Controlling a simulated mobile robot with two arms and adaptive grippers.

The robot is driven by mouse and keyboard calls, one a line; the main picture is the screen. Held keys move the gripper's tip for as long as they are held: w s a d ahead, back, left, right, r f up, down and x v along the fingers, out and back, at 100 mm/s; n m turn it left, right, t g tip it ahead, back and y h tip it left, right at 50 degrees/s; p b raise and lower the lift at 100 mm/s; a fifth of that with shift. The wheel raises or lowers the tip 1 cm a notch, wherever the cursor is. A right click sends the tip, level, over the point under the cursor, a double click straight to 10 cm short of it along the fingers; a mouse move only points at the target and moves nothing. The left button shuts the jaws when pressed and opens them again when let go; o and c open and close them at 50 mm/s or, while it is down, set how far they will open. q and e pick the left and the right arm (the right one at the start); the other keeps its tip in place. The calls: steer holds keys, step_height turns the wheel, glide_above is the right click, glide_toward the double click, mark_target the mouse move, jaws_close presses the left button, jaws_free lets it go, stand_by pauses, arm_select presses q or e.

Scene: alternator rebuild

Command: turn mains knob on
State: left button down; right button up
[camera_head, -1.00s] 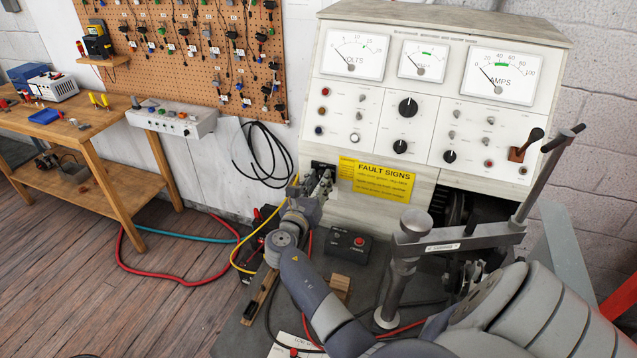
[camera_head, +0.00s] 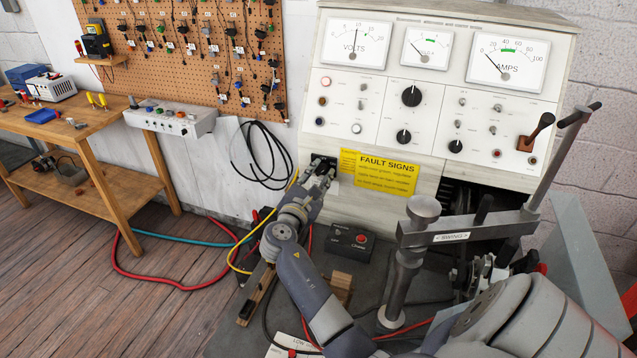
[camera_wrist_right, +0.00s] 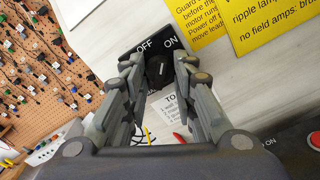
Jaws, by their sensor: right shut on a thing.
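The mains knob (camera_wrist_right: 158,71) is black and sits below a black plate's OFF and ON labels in the right wrist view. OFF is on the left, ON on the right. My right gripper (camera_wrist_right: 160,85) is shut on the knob, one finger on each side. Which label the knob points to is hard to tell. In the head view my right gripper (camera_head: 324,180) reaches the dark plate (camera_head: 319,162) low on the test bench (camera_head: 318,140), left of the yellow sign; the knob is hidden there. The volts meter (camera_head: 354,43) needle stands near upright. My left gripper is out of view.
The yellow fault signs card (camera_head: 386,174) is close to the right of my gripper. A grey post and swing arm (camera_head: 462,233) stand at the right. A yellow cable (camera_head: 239,262) hangs to the left.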

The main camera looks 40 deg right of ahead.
steer(key=shift+m+b, duration=1.2)
steer(key=shift+m, duration=0.6)
steer(key=o, duration=1.1)
steer(key=shift+c, duration=0.2)
steer(key=shift+a, duration=0.1)
steer(key=v, duration=1.2)
